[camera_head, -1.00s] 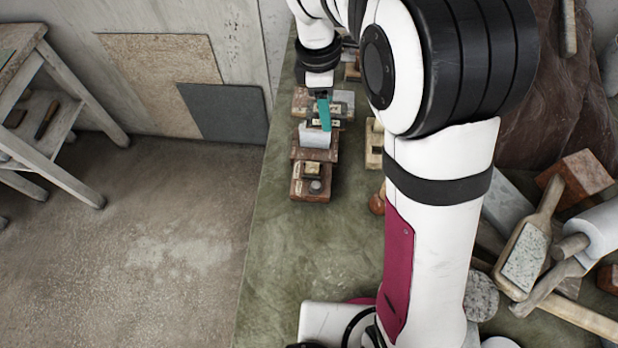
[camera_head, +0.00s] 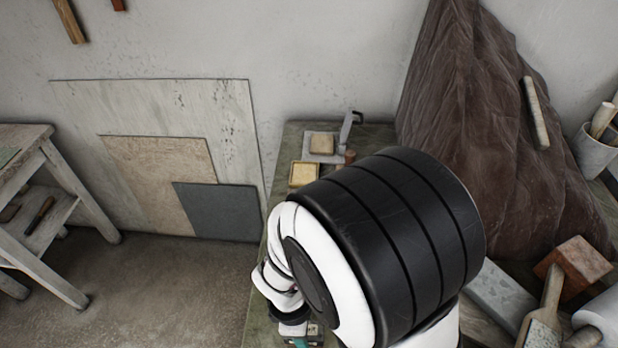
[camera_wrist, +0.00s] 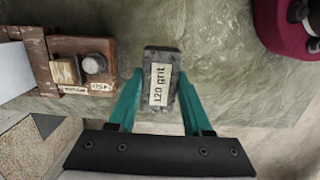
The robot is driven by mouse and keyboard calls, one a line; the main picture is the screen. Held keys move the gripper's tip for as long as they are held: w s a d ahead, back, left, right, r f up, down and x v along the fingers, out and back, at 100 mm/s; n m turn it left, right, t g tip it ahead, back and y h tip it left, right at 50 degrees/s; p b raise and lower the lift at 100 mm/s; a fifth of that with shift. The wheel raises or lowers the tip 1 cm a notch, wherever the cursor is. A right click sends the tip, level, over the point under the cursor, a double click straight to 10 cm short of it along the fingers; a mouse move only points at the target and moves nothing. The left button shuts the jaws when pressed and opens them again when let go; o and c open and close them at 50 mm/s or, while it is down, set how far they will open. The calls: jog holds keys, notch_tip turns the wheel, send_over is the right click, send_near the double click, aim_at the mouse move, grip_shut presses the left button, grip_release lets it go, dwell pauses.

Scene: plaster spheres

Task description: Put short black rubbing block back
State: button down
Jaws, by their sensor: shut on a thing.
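The short black rubbing block (camera_wrist: 161,62) shows in the wrist view, with a pale label reading "120 grit" on its upper face. My gripper (camera_wrist: 160,77) has its teal fingers shut on the block's two sides. The reddish-brown wooden rack (camera_wrist: 124,66) is left of the block in the wrist view, with a gap of green bench between them. It carries a small wooden block (camera_wrist: 65,71), a grey round knob (camera_wrist: 94,63) and small labels. In the head view my arm and the lower picture edge hide the held block and most of the rack.
The green bench top (camera_wrist: 215,50) around the held block is bare. Its edge lies below, with floor (camera_wrist: 290,150) beyond. In the head view, a tray with a yellowish block (camera_head: 303,174) and a sponge-like block (camera_head: 322,143) stand at the far end. Tools lie at right.

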jog(key=f, duration=0.4)
jog(key=shift+a+f, duration=0.15)
jog(key=shift+a, duration=0.1)
jog(key=shift+f, duration=0.1)
jog(key=shift+c, duration=1.6)
grip_release()
